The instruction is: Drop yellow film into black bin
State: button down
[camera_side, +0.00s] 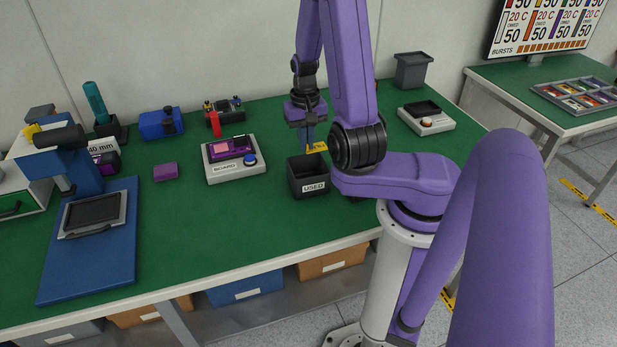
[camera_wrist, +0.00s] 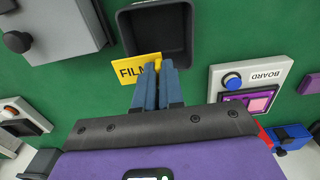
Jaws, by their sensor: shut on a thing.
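The yellow film (camera_side: 316,147) is a small flat sheet at the tips of my gripper (camera_side: 308,143), just above the black bin (camera_side: 309,178) marked USED. In the wrist view the film (camera_wrist: 135,70) carries the word FILM, and the blue fingers of my gripper (camera_wrist: 154,70) are shut on its edge. The bin also shows in the wrist view (camera_wrist: 183,15), open side up, with its near rim just beyond the fingertips and the film. The part of the bin that I see inside is empty. The film appears to be at or above the rim; its exact height is unclear.
A grey device labelled BOARD (camera_side: 236,170) with a blue button stands left of the bin. Green table is clear in front.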

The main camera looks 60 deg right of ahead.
jog(key=shift+f, duration=1.85)
jog(key=c, duration=1.2)
grip_release()
jog(key=shift+o, duration=0.2)
notch_tip(320, 180, up, 17)
jog(key=shift+r, duration=0.2)
jog(key=shift+w+a, duration=0.15)
